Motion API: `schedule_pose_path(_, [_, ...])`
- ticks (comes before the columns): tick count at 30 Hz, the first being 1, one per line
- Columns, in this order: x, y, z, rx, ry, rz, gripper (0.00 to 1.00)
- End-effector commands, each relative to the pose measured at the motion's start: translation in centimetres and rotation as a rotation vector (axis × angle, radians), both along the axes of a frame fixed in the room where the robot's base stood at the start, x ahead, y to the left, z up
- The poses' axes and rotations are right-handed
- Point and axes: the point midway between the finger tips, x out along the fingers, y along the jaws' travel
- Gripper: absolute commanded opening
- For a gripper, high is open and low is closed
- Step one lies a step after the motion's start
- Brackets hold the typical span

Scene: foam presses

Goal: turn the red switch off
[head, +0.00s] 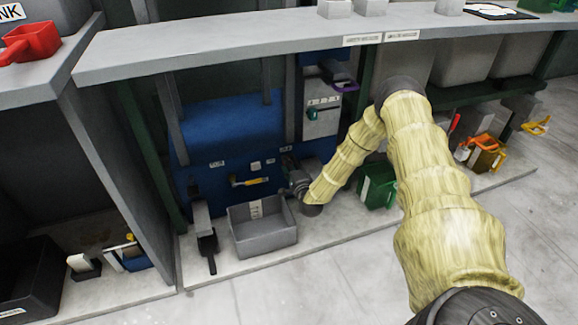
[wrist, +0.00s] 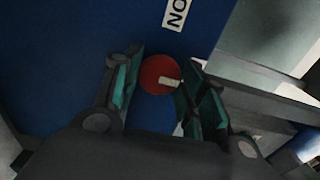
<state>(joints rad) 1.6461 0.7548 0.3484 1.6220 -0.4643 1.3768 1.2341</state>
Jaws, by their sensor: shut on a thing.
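The red switch (wrist: 156,72) shows in the wrist view as a round red disc with a short pale lever, on a blue panel (wrist: 70,50). My gripper (wrist: 165,60) has one finger on each side of it and is shut on the switch. The right finger lies against the pale lever's end; the exact contact of the left finger is hard to see. A white label (wrist: 177,12) with the letters O and N is beside the switch. In the head view my gripper (head: 297,185) is at the front of the blue press (head: 205,180), and the switch is hidden behind it.
A grey box with a green knob (head: 321,115) is above right, and a green container (head: 377,188) is to the right. A grey shelf (head: 260,50) overhangs the press.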

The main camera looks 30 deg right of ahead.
Motion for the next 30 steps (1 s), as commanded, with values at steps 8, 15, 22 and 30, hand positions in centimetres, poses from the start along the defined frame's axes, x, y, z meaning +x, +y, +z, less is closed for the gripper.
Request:
schedule_pose_path(8, [0.0,0.0,0.0,0.001,0.0,0.0,0.18])
schedule_pose_path(15, [0.0,0.0,0.0,0.001,0.0,0.0,0.62])
schedule_pose_path(22, [0.0,0.0,0.0,0.0,0.0,0.0,0.62])
schedule_pose_path(30, [-2.0,0.5,-0.1,0.001,0.002,0.001,0.62])
